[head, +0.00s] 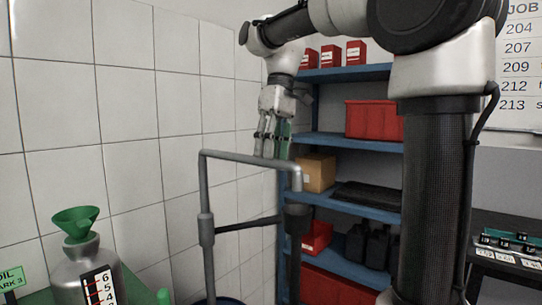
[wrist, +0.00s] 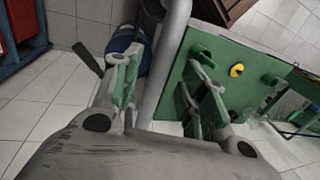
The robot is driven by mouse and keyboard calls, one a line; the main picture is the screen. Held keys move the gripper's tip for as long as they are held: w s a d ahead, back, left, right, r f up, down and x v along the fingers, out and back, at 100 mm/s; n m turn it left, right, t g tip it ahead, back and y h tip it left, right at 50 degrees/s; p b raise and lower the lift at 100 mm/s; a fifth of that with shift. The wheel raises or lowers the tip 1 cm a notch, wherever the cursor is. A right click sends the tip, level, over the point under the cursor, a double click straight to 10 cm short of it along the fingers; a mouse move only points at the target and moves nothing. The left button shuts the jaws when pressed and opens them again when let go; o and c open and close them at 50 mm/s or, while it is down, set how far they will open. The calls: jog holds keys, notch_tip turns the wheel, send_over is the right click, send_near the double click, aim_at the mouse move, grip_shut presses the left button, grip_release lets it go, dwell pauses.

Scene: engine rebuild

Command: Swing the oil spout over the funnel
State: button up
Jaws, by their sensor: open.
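The oil spout (head: 245,158) is a grey pipe on an upright post, its arm reaching right and its outlet bent down. The outlet hangs over a dark cup (head: 297,212), away from the funnel. The green funnel (head: 77,222) stands in the neck of a grey can at the lower left. My gripper (head: 270,152) points down at the spout arm, near its outer end. It is open. In the wrist view a grey pipe (wrist: 168,55) runs between the two fingers of my gripper (wrist: 165,72); I cannot tell whether they touch it.
A blue shelf (head: 355,140) with red bins (head: 374,119), a cardboard box (head: 316,172) and dark jugs stands behind. A white tiled wall is at the left. A green bench top (wrist: 215,75) with a yellow item (wrist: 237,70) shows in the wrist view. The space between post and funnel looks clear.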

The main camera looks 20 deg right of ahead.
jog(key=shift+s+a+f, duration=0.1)
jog(key=shift+a+f, duration=0.05)
jog(key=shift+f, duration=0.7)
grip_shut()
